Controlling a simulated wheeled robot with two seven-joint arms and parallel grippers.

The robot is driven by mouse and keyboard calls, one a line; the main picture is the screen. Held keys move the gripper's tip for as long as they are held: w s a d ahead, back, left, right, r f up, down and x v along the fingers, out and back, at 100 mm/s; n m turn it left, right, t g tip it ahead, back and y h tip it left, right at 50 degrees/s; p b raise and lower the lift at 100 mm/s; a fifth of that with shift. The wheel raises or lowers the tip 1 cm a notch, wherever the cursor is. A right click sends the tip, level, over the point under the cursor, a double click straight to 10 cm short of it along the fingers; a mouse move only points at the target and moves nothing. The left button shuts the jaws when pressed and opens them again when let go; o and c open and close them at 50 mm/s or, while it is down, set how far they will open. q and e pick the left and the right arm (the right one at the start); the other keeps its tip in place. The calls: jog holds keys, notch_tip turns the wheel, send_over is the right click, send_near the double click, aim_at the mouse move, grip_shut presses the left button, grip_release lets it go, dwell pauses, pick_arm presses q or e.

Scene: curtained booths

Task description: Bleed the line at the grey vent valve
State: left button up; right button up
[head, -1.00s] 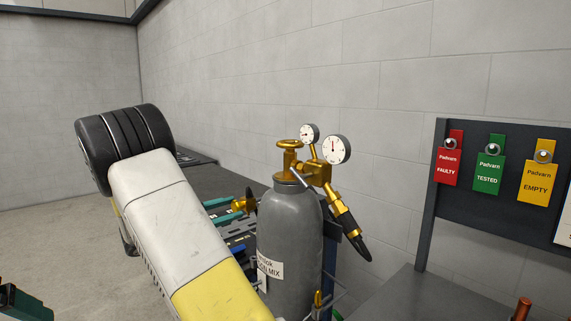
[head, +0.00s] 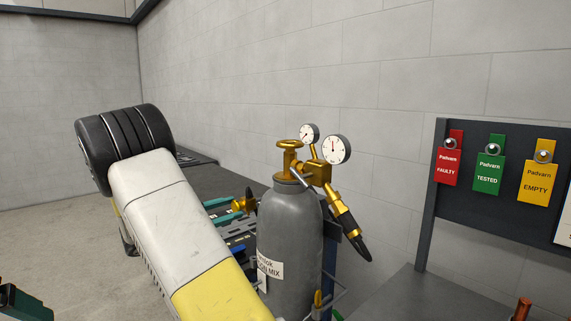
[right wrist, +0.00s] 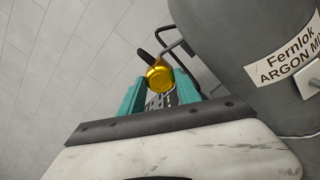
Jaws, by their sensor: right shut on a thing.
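A grey gas cylinder (head: 287,222) stands upright at the centre, with a gold hand valve (head: 290,145) and gold regulator (head: 317,172) on top. A silver-grey lever-like part (head: 300,179) shows at the regulator; I cannot tell whether it is the grey vent valve. My right gripper (head: 232,209) has teal fingers, left of the cylinder's shoulder. In the right wrist view they are shut on a gold round piece (right wrist: 159,77), beside the cylinder (right wrist: 240,50). A dark and teal part, probably my left gripper (head: 22,302), is cut off at the lower left; its jaws are unclear.
A board with red, green and yellow tags (head: 489,172) stands at the right. A dark bench top (head: 215,178) runs behind. The grey wall is close behind everything.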

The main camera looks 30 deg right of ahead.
jog(key=shift+f, duration=0.1)
jog(key=m, duration=0.6)
jog(key=shift+m, duration=1.5)
jog(key=m, duration=0.4)
jog(key=o, duration=1.3)
jog(key=shift+m, duration=0.4)
